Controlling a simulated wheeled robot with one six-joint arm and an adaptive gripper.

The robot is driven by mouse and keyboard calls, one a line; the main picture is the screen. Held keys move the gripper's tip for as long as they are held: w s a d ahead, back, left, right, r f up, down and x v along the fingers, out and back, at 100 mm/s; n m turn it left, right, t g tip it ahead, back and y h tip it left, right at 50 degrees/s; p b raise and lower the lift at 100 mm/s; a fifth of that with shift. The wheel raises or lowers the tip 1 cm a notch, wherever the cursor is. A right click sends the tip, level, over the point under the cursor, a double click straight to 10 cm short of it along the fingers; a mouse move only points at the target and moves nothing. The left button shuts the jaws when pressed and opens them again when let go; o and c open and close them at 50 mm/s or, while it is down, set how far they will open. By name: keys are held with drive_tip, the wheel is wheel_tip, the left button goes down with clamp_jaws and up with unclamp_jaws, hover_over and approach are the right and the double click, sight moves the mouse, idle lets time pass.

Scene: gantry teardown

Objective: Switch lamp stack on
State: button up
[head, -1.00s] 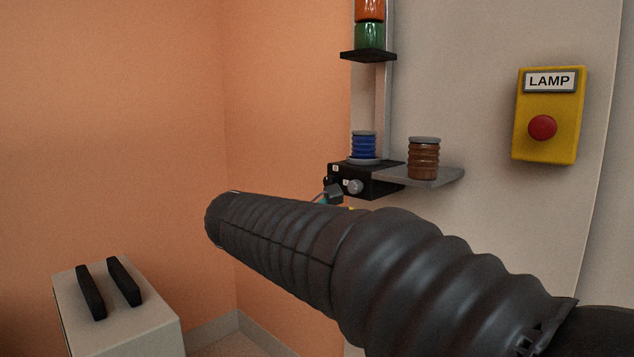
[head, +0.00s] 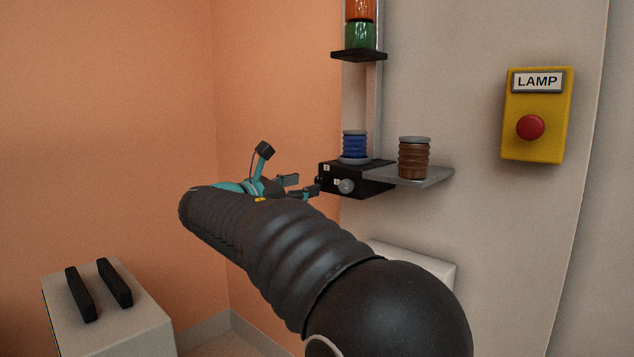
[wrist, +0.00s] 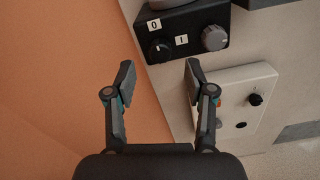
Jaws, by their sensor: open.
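The lamp stack (head: 361,35) shows orange and green sections above a black bracket on a post in the head view; its top is cut off. Lower on the post is a black switch box (head: 352,181), also in the wrist view (wrist: 193,22). It carries labels 0 and I, a black rotary knob (wrist: 160,50) with a white mark seemingly towards 0, and a grey knob (wrist: 214,38). My gripper (head: 299,186) is open and empty, just left of the box. In the wrist view, the fingertips (wrist: 160,72) are apart, below the black knob and not touching it.
A blue ribbed part (head: 355,145) sits on the box, a brown one (head: 414,158) on the grey shelf (head: 436,175). A yellow LAMP box (head: 536,115) with a red button is on the wall. A white panel (wrist: 262,78) lies below the switch box.

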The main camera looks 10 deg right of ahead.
sight(318, 181)
drive_tip(key=shift+x, duration=2.7)
drive_tip(key=shift+c, duration=0.2)
clamp_jaws()
